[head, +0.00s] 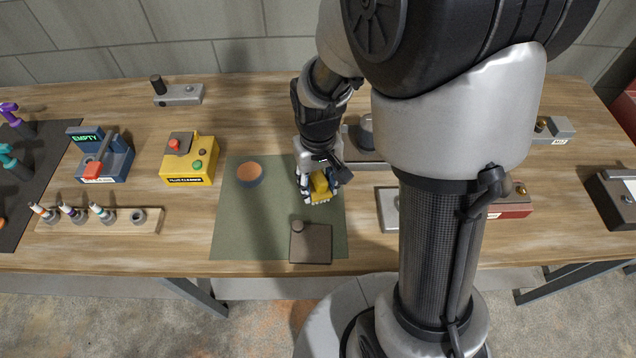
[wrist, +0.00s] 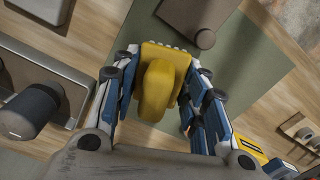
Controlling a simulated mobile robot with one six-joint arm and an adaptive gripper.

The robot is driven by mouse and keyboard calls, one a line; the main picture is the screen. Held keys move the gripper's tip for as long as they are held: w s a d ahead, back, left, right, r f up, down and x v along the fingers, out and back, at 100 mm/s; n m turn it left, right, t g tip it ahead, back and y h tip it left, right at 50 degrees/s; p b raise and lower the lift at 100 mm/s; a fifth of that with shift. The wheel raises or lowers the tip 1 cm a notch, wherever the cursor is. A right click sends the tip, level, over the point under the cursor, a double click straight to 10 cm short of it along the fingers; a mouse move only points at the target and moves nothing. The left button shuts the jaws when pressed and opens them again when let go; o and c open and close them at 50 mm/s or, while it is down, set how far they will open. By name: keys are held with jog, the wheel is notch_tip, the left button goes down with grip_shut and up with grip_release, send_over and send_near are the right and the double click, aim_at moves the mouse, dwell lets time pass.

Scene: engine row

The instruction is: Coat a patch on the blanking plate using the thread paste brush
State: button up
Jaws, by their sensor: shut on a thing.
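My gripper (head: 319,188) is shut on a yellow brush (head: 320,183), with one finger on each side of it. In the wrist view the brush (wrist: 160,82) has a raised yellow grip and a row of pale tufts along its far edge. It is over the green mat, apart from the plate; its exact height is unclear. A dark grey-brown plate with a round knob, apparently the blanking plate (head: 311,247), lies at the mat's front edge. It also shows at the top of the wrist view (wrist: 188,12). No coated patch can be made out on it.
A round dish with orange contents (head: 250,174) stands on the green mat (head: 240,225), left of my gripper. A yellow button box (head: 188,160) and a wooden rack with small bottles (head: 120,221) are farther left. Grey metal blocks stand right, partly hidden by my arm.

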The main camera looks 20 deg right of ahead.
aim_at(318, 176)
jog(key=shift+r, duration=0.4)
notch_tip(318, 176, up, 3)
jog(key=p, duration=0.2)
jog(key=shift+r+p, duration=0.1)
jog(key=shift+p, duration=0.3)
dwell(0.4)
